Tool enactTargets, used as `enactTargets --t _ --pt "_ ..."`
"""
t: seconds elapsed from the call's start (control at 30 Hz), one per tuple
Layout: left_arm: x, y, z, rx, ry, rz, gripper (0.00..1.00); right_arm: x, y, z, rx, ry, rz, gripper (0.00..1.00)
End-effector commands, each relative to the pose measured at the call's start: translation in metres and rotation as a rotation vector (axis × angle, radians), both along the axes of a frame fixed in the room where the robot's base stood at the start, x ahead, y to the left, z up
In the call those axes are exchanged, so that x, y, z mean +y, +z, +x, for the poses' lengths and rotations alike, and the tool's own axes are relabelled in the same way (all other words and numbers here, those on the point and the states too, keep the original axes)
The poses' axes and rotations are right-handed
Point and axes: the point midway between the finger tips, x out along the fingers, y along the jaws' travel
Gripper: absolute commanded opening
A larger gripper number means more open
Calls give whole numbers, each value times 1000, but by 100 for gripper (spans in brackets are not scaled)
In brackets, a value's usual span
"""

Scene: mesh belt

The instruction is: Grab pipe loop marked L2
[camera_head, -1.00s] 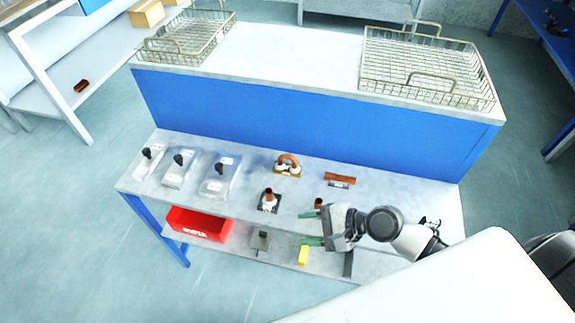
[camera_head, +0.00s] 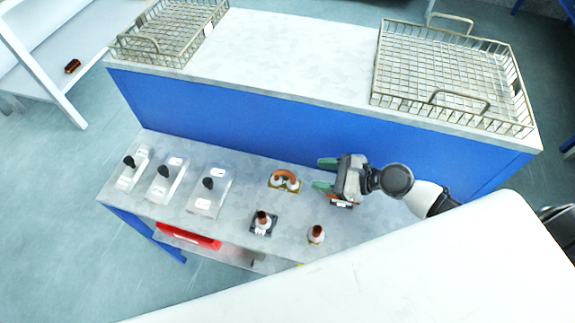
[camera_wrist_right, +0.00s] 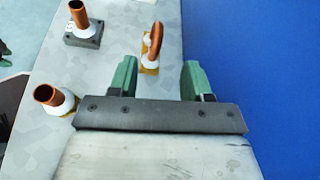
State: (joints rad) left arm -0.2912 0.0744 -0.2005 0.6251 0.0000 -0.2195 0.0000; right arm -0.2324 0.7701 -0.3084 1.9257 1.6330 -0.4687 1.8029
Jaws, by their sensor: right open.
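A copper-coloured pipe loop (camera_head: 285,180) with white collars stands on a yellowish base on the grey lower counter. Any L2 mark on it is too small to read. My right gripper (camera_head: 323,174) is open and empty, just right of the loop, with its green fingers pointing towards it. In the right wrist view the loop (camera_wrist_right: 155,45) stands beyond the left finger of the gripper (camera_wrist_right: 158,75), apart from it and seen nearly edge-on. My left gripper is not in view.
An upright pipe on a dark base (camera_head: 263,222) and another short pipe (camera_head: 316,235) stand nearer the front. A blue panel (camera_head: 250,115) rises behind. Wire baskets (camera_head: 455,70) stand above.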

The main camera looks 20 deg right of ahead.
Motion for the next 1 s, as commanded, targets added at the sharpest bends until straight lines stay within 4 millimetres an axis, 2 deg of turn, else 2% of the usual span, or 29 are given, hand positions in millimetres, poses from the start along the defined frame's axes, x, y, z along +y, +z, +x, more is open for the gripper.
enactTargets --t 0.2,0.4,0.8,1.0 --pt "1 5 -6 9 -1 2 43 25 -11 21 -1 -1 4 49" --pt "8 6 -19 30 -2 11 43 38 -19 30 -1 2 1 49" --pt "7 7 -8 11 -2 10 43 71 -43 59 -1 2 1 49" --pt "6 7 -6 9 -1 7 43 73 -44 60 -1 2 -1 49"
